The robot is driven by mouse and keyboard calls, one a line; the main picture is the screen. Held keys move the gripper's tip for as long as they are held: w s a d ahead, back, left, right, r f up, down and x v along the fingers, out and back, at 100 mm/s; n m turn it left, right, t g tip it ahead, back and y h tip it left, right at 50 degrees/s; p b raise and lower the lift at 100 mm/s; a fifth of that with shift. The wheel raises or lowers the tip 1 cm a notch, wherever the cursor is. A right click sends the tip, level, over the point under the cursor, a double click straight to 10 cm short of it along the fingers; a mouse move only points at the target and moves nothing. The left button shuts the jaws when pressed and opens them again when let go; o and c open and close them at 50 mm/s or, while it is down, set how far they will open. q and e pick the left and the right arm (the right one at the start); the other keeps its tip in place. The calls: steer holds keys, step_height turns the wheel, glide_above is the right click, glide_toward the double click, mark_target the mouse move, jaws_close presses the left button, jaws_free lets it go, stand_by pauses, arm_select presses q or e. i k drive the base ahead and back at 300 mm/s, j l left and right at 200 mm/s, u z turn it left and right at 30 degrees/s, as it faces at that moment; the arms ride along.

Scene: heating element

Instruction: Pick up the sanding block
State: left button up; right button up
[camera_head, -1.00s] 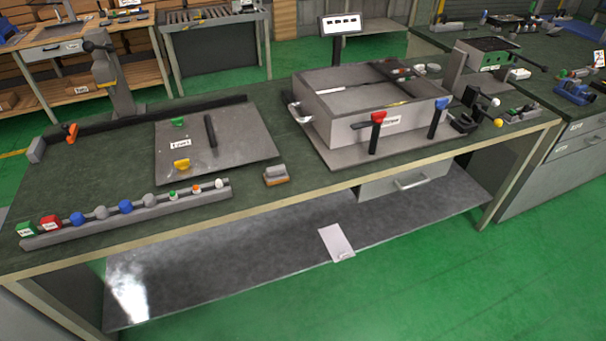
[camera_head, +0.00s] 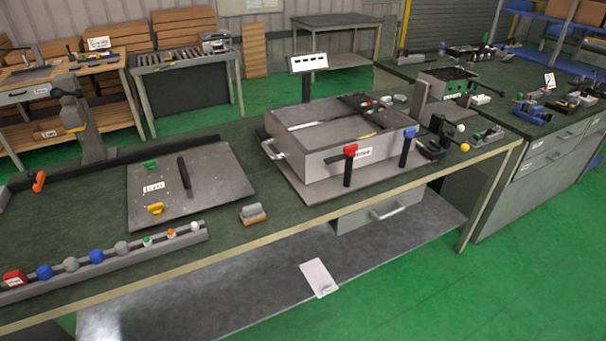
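The sanding block (camera_head: 253,213) is a small block with a grey upper part and an orange-brown lower part. It lies on the green top of the workbench (camera_head: 290,221), near the front edge. It sits between the flat grey plate on the left and the box fixture on the right, apart from both. Nothing covers it. Neither of my grippers shows in the head view.
A rail (camera_head: 110,262) with several coloured knobs runs along the bench's front left. A grey plate (camera_head: 215,178) with a black handle lies behind it. The box fixture (camera_head: 310,165) has upright red and blue-topped handles at its front. The bench around the block is clear.

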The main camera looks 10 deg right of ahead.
mark_target(252, 213)
steer(key=i+l+u, duration=0.15)
steer(key=l+u, duration=0.3)
steer(key=i+l+u, duration=0.15)
steer(key=l+u, duration=0.2)
steer(key=u, duration=0.15)
